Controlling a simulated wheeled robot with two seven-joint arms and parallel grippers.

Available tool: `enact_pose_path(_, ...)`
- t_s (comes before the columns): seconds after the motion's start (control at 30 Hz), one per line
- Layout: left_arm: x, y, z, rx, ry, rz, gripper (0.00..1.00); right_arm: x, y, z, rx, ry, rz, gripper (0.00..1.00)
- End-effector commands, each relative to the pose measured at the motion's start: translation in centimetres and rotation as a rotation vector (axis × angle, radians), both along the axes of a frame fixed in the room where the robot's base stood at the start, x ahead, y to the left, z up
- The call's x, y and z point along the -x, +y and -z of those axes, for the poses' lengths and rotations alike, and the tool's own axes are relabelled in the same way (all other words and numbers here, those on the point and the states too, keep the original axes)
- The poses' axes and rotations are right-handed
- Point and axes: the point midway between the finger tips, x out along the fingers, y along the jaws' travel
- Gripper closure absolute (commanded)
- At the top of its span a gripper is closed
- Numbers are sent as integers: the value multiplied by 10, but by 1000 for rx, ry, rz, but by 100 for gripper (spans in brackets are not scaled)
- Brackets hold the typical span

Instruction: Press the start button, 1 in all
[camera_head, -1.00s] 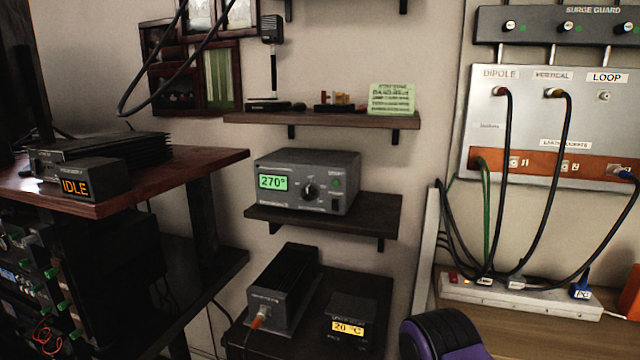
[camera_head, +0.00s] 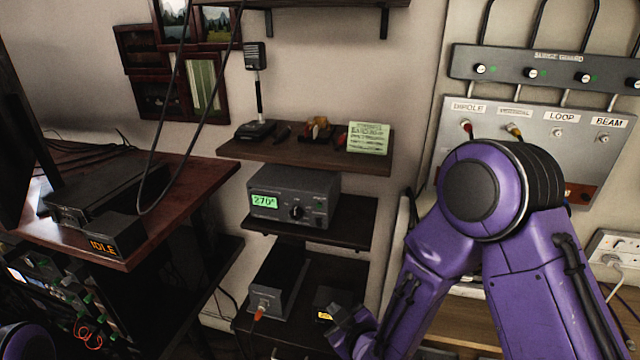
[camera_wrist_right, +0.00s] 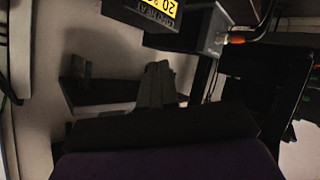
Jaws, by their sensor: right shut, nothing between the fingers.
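A grey control box (camera_head: 292,196) with a green "270°" display stands on the middle wall shelf. It has a dark round knob (camera_head: 296,212) and small controls to its right; their labels are too small to read, so I cannot tell which is the start button. My right gripper (camera_head: 346,318) is low in the head view, in front of the small box with the yellow display (camera_head: 325,315), and partly covers it. In the right wrist view the fingers (camera_wrist_right: 157,78) are together and empty, below that box (camera_wrist_right: 150,12). My left gripper is out of view.
A black box with an orange plug (camera_head: 278,282) stands on the lowest shelf. The upper shelf (camera_head: 300,152) holds a microphone and a green note. At the left is a wooden desk (camera_head: 190,175) with an "IDLE" display (camera_head: 103,246). An antenna panel (camera_head: 590,150) is at the right.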

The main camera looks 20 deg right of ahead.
Motion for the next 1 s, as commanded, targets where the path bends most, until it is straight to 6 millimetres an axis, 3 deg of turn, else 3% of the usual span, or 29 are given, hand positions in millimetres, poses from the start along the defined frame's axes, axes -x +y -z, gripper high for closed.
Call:
enact_pose_path(0.03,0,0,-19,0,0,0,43,-13,7,-44,45,-69,-45,100)
enact_pose_path(0.1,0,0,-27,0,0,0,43,-26,18,-83,117,-158,-107,100)
enact_pose_path(0.17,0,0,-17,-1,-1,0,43,-37,28,-105,192,-249,-161,100)
enact_pose_path(0.23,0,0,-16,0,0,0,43,-44,37,-134,265,-332,-207,100)
enact_pose_path(0.33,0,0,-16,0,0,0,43,-49,46,-161,339,-410,-243,100)
enact_pose_path(0.47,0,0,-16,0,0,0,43,-51,50,-174,375,-447,-259,100)
enact_pose_path(0.77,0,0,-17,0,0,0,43,-51,49,-174,376,-446,-259,100)
enact_pose_path(1.0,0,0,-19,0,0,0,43,-71,36,-174,373,-445,-256,100)
